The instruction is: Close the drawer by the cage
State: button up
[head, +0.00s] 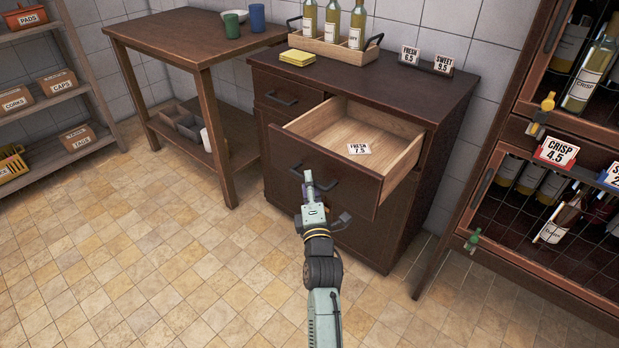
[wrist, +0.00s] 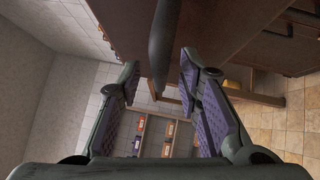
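The open drawer (head: 350,172) is pulled out of the dark wooden cabinet (head: 446,92), left of the bottle cage (head: 512,158). My arm hides part of the lower front in the head view.
On the cabinet stand a bottle crate (head: 334,48), yellow pads (head: 298,58) and two price cards. A wooden table (head: 196,38) stands to the left, and a shelf (head: 50,101) with boxes beyond it. The tiled floor (head: 170,270) in front is clear.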

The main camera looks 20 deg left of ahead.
jog(key=shift+w+a+r, duration=0.1)
jog(key=shift+w+a, duration=0.25)
jog(key=shift+w, duration=0.3)
jog(key=shift+c, duration=0.3)
grip_shut()
